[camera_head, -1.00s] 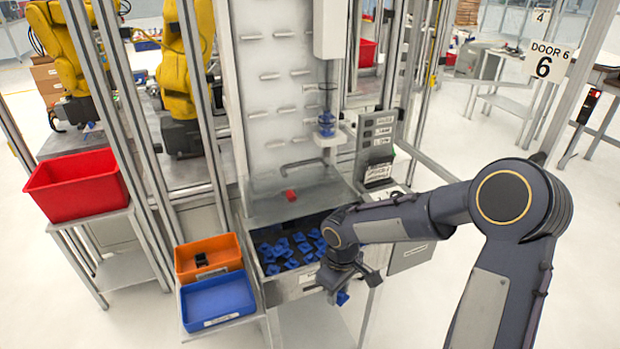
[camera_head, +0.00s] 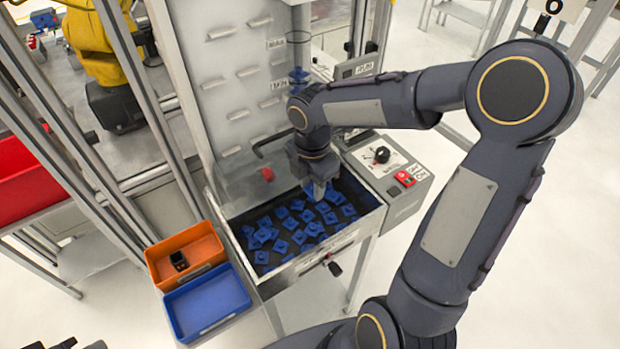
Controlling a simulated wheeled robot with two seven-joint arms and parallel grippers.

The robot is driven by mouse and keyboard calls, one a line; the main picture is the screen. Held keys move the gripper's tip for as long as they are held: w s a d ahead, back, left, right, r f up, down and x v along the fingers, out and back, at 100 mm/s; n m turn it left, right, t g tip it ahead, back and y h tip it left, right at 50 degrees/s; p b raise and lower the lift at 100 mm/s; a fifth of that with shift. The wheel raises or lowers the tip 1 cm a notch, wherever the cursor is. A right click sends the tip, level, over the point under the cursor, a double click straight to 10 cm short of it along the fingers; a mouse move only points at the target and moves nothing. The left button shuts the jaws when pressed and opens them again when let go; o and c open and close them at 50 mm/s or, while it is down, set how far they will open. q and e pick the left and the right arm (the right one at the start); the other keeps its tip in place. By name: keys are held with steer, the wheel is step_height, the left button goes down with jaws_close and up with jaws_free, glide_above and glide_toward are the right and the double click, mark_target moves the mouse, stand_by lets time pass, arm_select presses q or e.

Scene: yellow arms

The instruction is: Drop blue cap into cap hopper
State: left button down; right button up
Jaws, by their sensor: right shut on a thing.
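My right gripper (camera_head: 318,188) points down over the cap hopper (camera_head: 362,222), an open metal tray at the foot of the white panel. It is shut on a blue cap, which is mostly hidden and hard to tell from the caps below. Several blue caps (camera_head: 292,225) lie spread over the hopper's dark floor. Dark parts (camera_head: 65,344) at the bottom left edge may belong to my left gripper; too little shows to tell its state.
An orange bin (camera_head: 188,248) with a small dark object and an empty-looking blue bin (camera_head: 208,302) stand left of the hopper. A red bin (camera_head: 25,180) is at far left. A control box (camera_head: 388,172) with a red switch (camera_head: 404,178) stands right of the hopper.

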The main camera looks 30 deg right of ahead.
mark_target(312, 190)
step_height(312, 190, down, 4)
steer(key=b, duration=0.2)
steer(key=shift+f+b, duration=0.1)
steer(key=shift+b, duration=0.3)
steer(key=shift+w, duration=0.1)
steer(key=o, duration=1)
steer(key=shift+o, duration=0.2)
step_height(312, 190, up, 8)
